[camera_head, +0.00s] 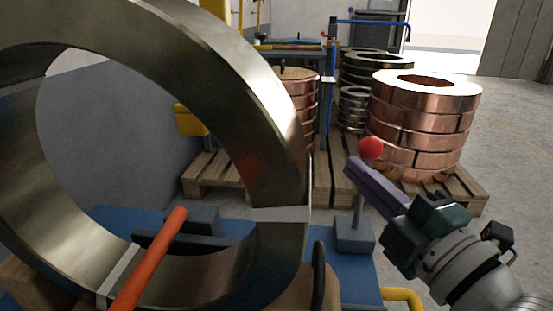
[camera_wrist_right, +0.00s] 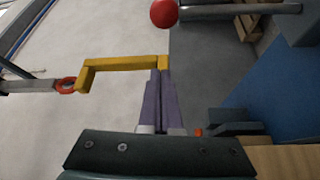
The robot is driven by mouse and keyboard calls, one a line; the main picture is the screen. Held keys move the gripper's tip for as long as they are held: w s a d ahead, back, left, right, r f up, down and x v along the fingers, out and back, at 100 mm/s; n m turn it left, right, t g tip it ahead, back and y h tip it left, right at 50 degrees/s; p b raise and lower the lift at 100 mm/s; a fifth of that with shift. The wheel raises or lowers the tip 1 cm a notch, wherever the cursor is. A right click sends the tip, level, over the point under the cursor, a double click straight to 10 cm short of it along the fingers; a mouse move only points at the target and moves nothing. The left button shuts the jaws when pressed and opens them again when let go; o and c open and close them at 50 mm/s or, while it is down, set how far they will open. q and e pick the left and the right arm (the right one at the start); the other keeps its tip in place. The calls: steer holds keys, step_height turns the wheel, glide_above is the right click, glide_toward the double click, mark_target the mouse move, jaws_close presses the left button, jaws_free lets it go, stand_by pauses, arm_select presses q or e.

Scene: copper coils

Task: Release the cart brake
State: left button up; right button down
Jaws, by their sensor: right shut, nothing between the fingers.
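A red ball knob (camera_head: 371,148) tops an upright grey lever on a grey base block (camera_head: 354,236) on the blue cart (camera_head: 350,274). My right gripper (camera_head: 352,165) is shut and empty, its purple fingers angled up left beside the knob. In the head view the fingertips are close to the knob; contact cannot be told. In the right wrist view the knob (camera_wrist_right: 163,13) lies beyond the shut fingertips (camera_wrist_right: 159,72), with a visible gap in the picture. My left gripper is not in view.
A large metal coil (camera_head: 240,100) stands upright on the cart at left, with an orange bar (camera_head: 150,260) before it. A yellow handle (camera_wrist_right: 120,63) crosses near the fingertips. Copper coils (camera_head: 425,120) stand on a pallet behind. Floor at right is clear.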

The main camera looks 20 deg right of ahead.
steer(key=w+d+b, duration=0.3)
steer(key=w+d, duration=0.1)
steer(key=shift+w, duration=0.35)
steer(key=shift+a+f, duration=0.1)
steer(key=shift+s, duration=0.1)
